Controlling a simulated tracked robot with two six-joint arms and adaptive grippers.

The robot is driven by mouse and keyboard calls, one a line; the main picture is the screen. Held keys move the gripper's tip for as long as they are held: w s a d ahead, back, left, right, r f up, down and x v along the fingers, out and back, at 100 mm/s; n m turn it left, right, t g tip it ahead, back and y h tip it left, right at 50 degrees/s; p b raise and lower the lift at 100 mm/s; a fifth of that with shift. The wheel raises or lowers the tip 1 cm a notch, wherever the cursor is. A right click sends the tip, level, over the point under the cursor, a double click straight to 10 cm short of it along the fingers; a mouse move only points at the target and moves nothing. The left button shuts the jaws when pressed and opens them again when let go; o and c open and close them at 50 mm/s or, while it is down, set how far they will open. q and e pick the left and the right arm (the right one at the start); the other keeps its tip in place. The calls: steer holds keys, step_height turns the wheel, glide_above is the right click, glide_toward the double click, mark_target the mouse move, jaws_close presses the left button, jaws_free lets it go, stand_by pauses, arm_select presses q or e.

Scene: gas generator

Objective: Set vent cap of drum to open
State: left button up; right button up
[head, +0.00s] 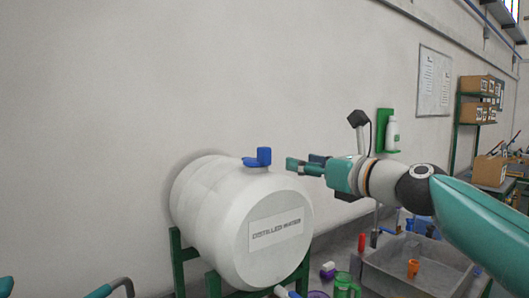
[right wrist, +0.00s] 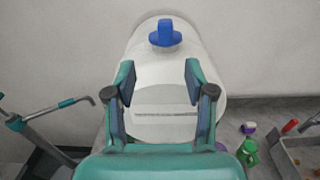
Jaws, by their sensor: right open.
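A white drum (head: 215,210) labelled "distilled water" lies on its side on a green stand in the head view. Its blue vent cap (head: 258,159) sits on top, with an upright tab at its right side. My right gripper (head: 288,165) is to the right of the cap, at about its height, and apart from it. In the right wrist view the gripper (right wrist: 158,80) is open and empty, and the blue cap (right wrist: 165,35) shows beyond the fingertips, roughly centred between them. The drum (right wrist: 150,105) lies below the fingers. My left gripper is not in view.
A grey sink (head: 405,272) with an orange cup (head: 413,268) is at the lower right. A green mug (head: 346,285) stands beside the drum. A green holder with a white bottle (head: 392,133) is on the wall. The space above the drum is clear.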

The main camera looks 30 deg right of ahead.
mark_target(269, 153)
steer(key=w+p, duration=0.1)
steer(key=w, duration=0.3)
steer(key=w+a+p, duration=0.1)
steer(key=w+p, duration=0.1)
steer(key=w, duration=0.3)
steer(key=w+p, duration=0.1)
steer(key=w, duration=0.4)
steer(key=shift+w+a, duration=0.1)
steer(key=shift+a, duration=0.05)
jaws_close()
steer(key=shift+a, duration=0.2)
steer(key=shift+d, duration=0.25)
